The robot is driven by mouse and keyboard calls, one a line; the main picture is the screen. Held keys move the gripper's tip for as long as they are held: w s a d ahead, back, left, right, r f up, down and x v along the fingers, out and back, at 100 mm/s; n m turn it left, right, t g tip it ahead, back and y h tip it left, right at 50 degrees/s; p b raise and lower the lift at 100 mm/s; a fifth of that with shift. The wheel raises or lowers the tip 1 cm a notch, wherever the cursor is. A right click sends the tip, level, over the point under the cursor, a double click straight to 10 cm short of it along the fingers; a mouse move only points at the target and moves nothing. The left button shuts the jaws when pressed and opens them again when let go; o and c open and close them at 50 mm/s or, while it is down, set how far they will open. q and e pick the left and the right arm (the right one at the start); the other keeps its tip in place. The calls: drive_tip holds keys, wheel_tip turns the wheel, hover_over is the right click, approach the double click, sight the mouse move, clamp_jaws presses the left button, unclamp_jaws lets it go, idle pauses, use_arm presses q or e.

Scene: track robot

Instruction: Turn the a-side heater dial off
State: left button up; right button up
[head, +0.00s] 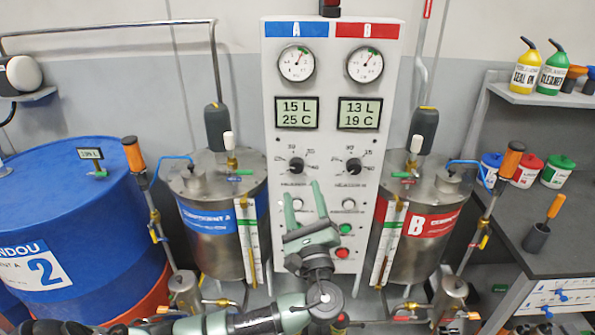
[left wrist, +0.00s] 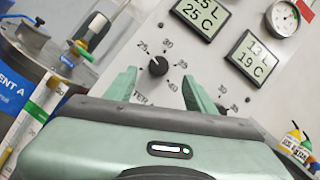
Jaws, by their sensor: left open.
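The A-side heater dial (head: 297,165) is a round black knob on the grey panel, below the A display, with numbers around it. It also shows in the left wrist view (left wrist: 158,66), between my fingertips in the picture; its exact setting is too small to read surely. My left gripper (head: 303,188) is green, open and empty, with its fingers pointing up just below the dial. In the left wrist view the open fingertips (left wrist: 157,79) sit either side of and below the knob. I cannot tell how far they are from the panel. My right gripper is not in view.
A matching B-side dial (head: 354,166) sits to the right. Green (head: 345,228) and red (head: 342,253) buttons are lower on the panel. Steel tanks A (head: 212,240) and B (head: 402,250) flank it closely. A blue drum (head: 85,215) stands left and a dark bench (head: 550,220) right.

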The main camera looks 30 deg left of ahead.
sight(297, 169)
use_arm(q)
drive_tip(key=p+x, duration=0.2)
drive_tip(key=x, duration=0.4)
drive_tip(key=shift+w+a, duration=0.15)
drive_tip(key=shift+w+a+r, duration=0.1)
drive_tip(key=shift+w+a, duration=0.2)
clamp_jaws()
